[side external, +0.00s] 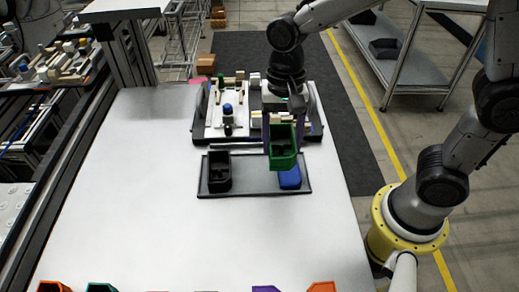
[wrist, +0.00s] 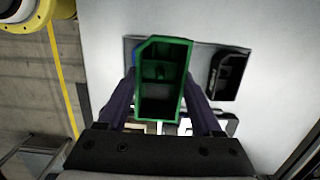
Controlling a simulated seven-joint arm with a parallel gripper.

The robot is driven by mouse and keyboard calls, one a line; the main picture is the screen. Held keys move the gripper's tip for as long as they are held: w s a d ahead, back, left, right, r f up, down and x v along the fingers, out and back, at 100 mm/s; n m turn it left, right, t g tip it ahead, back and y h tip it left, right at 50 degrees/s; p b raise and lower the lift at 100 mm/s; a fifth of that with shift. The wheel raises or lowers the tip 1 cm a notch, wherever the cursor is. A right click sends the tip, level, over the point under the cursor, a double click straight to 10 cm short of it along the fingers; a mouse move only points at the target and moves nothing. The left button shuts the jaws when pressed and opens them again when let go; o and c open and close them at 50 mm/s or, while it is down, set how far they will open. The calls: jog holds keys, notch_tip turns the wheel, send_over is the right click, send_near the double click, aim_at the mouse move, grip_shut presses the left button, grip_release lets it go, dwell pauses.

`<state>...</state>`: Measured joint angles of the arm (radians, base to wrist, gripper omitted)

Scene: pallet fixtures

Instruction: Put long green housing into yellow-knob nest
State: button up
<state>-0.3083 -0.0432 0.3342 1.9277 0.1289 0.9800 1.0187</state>
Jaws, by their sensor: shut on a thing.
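The long green housing (side external: 283,153) is an open-topped green box held between the two fingers of my gripper (side external: 284,130). In the side view it hangs over the right part of the dark tray, in front of the fixture pallet. In the wrist view the green housing (wrist: 162,78) sits between the fingers of my gripper (wrist: 159,100), its open inside facing the camera. The fixture pallet (side external: 202,134) stands behind the tray. Its left nest has a blue knob (side external: 227,108). The right part of the pallet is largely hidden by my gripper, and I cannot make out a yellow knob.
The dark tray (side external: 245,188) bears a black housing (side external: 218,173) at left and a blue housing (side external: 290,177) at right, just below the green one. Several coloured parts line the table's near edge. The white table (side external: 150,190) is clear left of the tray.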

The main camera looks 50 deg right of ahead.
jog(key=s+d+r, duration=0.2)
jog(key=s+r, duration=0.1)
jog(key=s, duration=0.3)
jog(key=shift+s+d, duration=0.3)
jog(key=shift+s, duration=0.05)
jog(key=w+r, duration=0.1)
jog(key=w+r+n, duration=0.1)
jog(key=w, duration=0.1)
jog(key=w+r+n, duration=0.1)
jog(key=shift+w+d, duration=0.1)
jog(key=shift+w, duration=0.25)
jog(key=w+d, duration=1.2)
jog(key=w, duration=0.4)
jog(key=shift+m, duration=0.9)
jog(key=shift+w+d+f, duration=0.1)
jog(key=shift+d+f, duration=0.65)
jog(key=shift+f, duration=1)
jog(key=shift+s+d+f, duration=0.1)
jog(key=shift+d+f, duration=0.65)
jog(key=shift+f, duration=1.05)
jog(key=shift+w+d+f, duration=0.1)
jog(key=shift+d+f, duration=0.65)
jog(key=shift+f, duration=1)
jog(key=shift+f, duration=0.9)
jog(key=o, duration=1.5)
jog(key=shift+o, duration=0.2)
